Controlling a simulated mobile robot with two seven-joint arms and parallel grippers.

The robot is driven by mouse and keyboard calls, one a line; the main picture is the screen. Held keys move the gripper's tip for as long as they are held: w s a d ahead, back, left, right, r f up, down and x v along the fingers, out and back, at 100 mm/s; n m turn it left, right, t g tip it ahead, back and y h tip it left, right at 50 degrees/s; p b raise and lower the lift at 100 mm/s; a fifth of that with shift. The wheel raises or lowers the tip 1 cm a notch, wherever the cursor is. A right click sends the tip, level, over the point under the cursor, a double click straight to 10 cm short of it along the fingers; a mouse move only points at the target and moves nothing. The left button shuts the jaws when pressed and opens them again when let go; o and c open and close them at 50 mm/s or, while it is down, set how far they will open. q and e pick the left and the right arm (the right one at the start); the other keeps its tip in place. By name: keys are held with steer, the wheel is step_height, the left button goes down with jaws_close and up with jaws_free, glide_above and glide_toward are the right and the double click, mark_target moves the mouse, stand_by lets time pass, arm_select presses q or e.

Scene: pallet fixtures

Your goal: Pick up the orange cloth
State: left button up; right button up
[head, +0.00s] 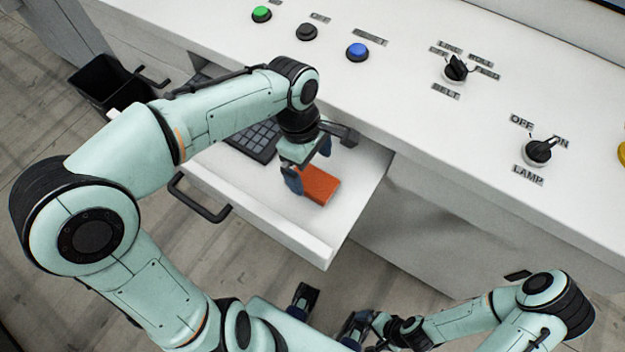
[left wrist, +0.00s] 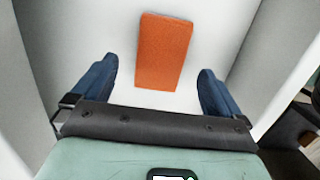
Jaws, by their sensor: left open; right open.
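The orange cloth (head: 320,184) lies as a flat folded rectangle on the floor of the open white drawer (head: 262,222). In the left wrist view the cloth (left wrist: 163,52) lies ahead of and between the fingers, apart from both. My left gripper (head: 306,170) is over the drawer at the cloth, with its fingers (left wrist: 158,90) spread and nothing between them. In the head view the gripper hides part of the cloth's left end. My right gripper (head: 330,318) is low at the bottom of the head view, open and empty, away from the drawer.
A dark keyboard-like object (head: 252,140) lies in the drawer left of the cloth. The drawer's walls rise around the cloth, and a dark handle (head: 200,200) is on its front. The white console (head: 420,130) above carries buttons and knobs. A black bin (head: 105,85) stands at the left.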

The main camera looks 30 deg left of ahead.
mark_target(313, 180)
arm_select(q)
steer(key=f, duration=0.4)
steer(key=shift+s+d, duration=0.1)
steer(key=shift+d, duration=0.1)
steer(key=c, duration=1.2)
arm_select(e)
steer(key=shift+f, duration=0.25)
arm_select(q)
steer(key=shift+r, duration=0.1)
step_height(313, 180, up, 20)
steer(key=p, duration=0.4)
arm_select(e)
steer(key=r, duration=0.1)
steer(key=w+r, duration=0.1)
steer(key=r, duration=0.1)
steer(key=w+r, duration=0.1)
steer(key=shift+r, duration=0.35)
steer(key=shift+s, duration=0.1)
